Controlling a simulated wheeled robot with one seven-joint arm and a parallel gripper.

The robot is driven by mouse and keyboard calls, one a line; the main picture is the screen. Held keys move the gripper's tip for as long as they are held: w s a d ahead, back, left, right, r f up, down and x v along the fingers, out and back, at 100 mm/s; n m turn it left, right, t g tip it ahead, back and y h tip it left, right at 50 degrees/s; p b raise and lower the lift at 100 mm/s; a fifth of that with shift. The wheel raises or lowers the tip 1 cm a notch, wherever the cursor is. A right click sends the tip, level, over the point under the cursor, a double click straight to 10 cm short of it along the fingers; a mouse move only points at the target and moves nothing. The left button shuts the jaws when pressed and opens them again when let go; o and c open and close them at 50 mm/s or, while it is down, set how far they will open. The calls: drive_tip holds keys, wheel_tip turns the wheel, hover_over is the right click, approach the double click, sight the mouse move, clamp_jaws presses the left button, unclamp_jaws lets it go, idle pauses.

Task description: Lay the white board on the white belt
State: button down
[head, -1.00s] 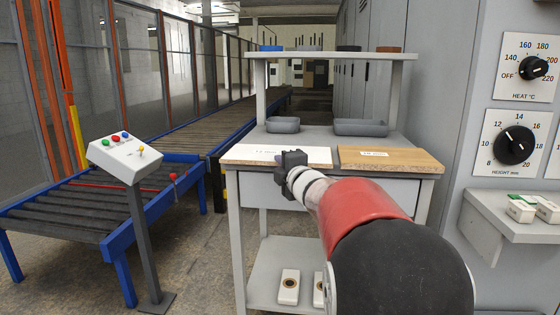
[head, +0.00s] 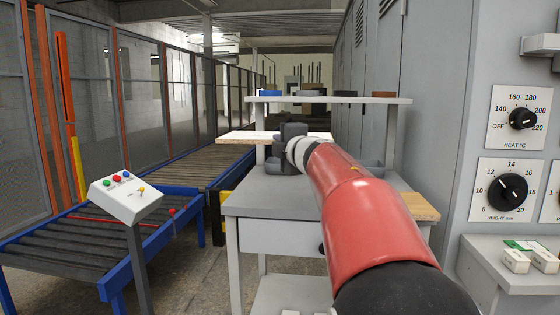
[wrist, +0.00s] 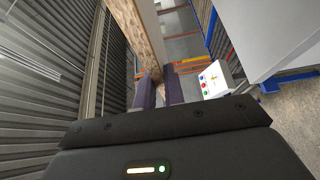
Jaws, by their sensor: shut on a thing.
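The white board (head: 250,136) shows nearly edge-on in the head view, raised above the grey table (head: 270,203) and reaching left past the table's side. My gripper (head: 287,143) is shut on the board near its right end. In the wrist view the board's speckled edge and pale face (wrist: 138,28) rise from between the dark fingers of my gripper (wrist: 161,88). I see no clearly white belt. A dark roller conveyor with blue rails (head: 75,238) stands at the left, and a longer one (head: 190,163) runs back behind it.
A brown board (head: 420,207) lies on the table's right, partly hidden by my arm. A shelf (head: 330,99) with small bins stands over the table's back. A control box on a post (head: 126,197) stands before the conveyor. A grey cabinet with dials (head: 508,190) is at the right.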

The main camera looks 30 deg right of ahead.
wheel_tip(320, 180, up, 8)
drive_tip(key=shift+f, duration=0.25)
idle(0.4)
